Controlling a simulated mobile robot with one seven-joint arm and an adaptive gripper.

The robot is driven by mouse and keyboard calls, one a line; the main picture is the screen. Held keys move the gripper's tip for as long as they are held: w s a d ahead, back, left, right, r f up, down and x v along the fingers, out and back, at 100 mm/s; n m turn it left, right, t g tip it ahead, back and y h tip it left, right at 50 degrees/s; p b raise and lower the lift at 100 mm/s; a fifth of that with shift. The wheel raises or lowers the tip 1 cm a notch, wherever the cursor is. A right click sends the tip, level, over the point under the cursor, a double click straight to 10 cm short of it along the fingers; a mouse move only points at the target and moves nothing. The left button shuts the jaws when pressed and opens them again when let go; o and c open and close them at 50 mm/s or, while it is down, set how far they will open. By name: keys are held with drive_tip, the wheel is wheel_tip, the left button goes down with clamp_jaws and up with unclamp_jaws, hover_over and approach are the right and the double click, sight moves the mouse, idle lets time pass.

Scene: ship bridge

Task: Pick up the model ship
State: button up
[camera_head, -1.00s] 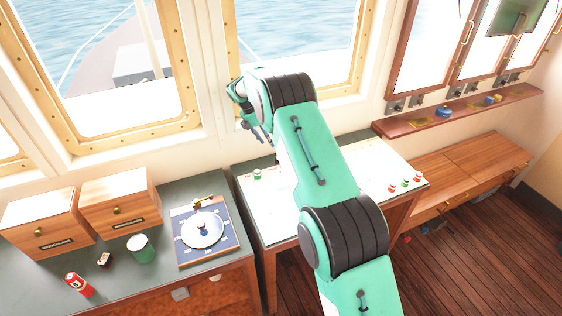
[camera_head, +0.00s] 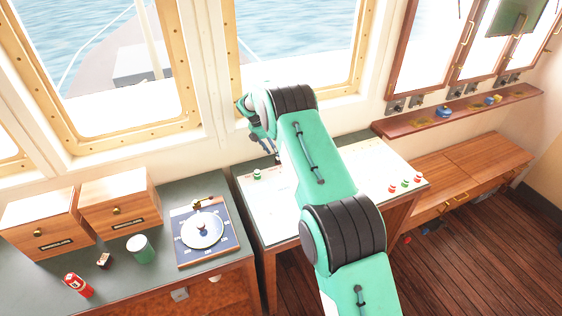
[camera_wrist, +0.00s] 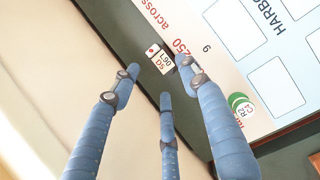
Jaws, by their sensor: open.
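I cannot make out a model ship for certain in either view. My gripper (camera_head: 268,146) is open, above the far left part of a white printed board (camera_head: 262,212) on the middle desk. In the wrist view, its blue fingers (camera_wrist: 160,80) are spread with nothing between them. Just beyond the fingertips lies a small white card-like piece (camera_wrist: 159,59) marked "L90 D5" with a red dot, at the board's edge. My arm hides the middle of the board in the head view.
A shelf (camera_head: 470,107) with small blue and yellow things is at right. Windows stand behind.

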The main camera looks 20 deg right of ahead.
drive_tip(key=shift+d+f, duration=0.15)
drive_tip(key=shift+f, duration=0.25)
drive_tip(key=shift+x, duration=2.6)
drive_tip(key=shift+w+d, duration=0.15)
drive_tip(key=shift+c, duration=0.3)
drive_tip(key=c, duration=0.9)
drive_tip(key=shift+r, duration=0.25)
